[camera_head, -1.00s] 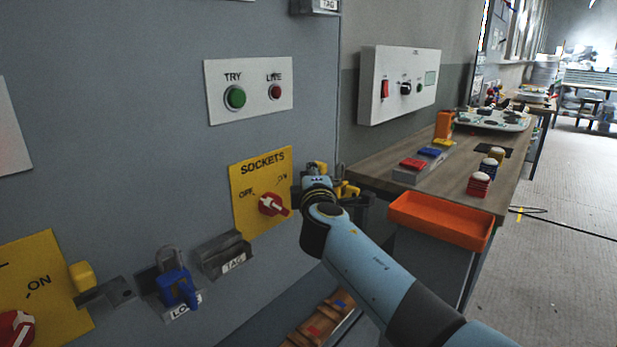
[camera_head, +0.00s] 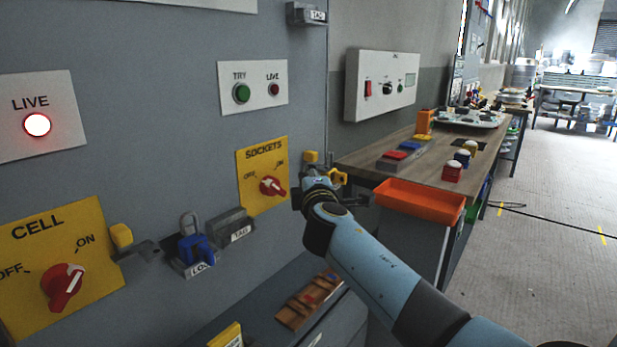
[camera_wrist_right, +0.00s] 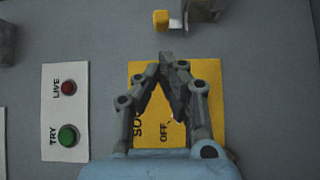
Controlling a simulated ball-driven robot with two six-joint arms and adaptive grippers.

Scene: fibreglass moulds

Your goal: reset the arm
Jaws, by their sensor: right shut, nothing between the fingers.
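My right arm (camera_head: 375,265) reaches in from the lower right in the head view, its wrist beside the right edge of the yellow SOCKETS panel (camera_head: 250,188). The arm hides most of its gripper there. In the right wrist view my right gripper (camera_wrist_right: 164,66) is shut and empty in front of the SOCKETS panel (camera_wrist_right: 212,120), covering part of it. I cannot tell if it touches the panel. The red SOCKETS knob (camera_head: 271,186) points between OFF and ON in a way I cannot read exactly. My left gripper is not in view.
A yellow CELL panel (camera_head: 35,295), a blue padlock (camera_head: 196,249) and a TAG holder (camera_head: 222,226) are on the grey wall. A lit LIVE lamp (camera_head: 37,125) is above.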

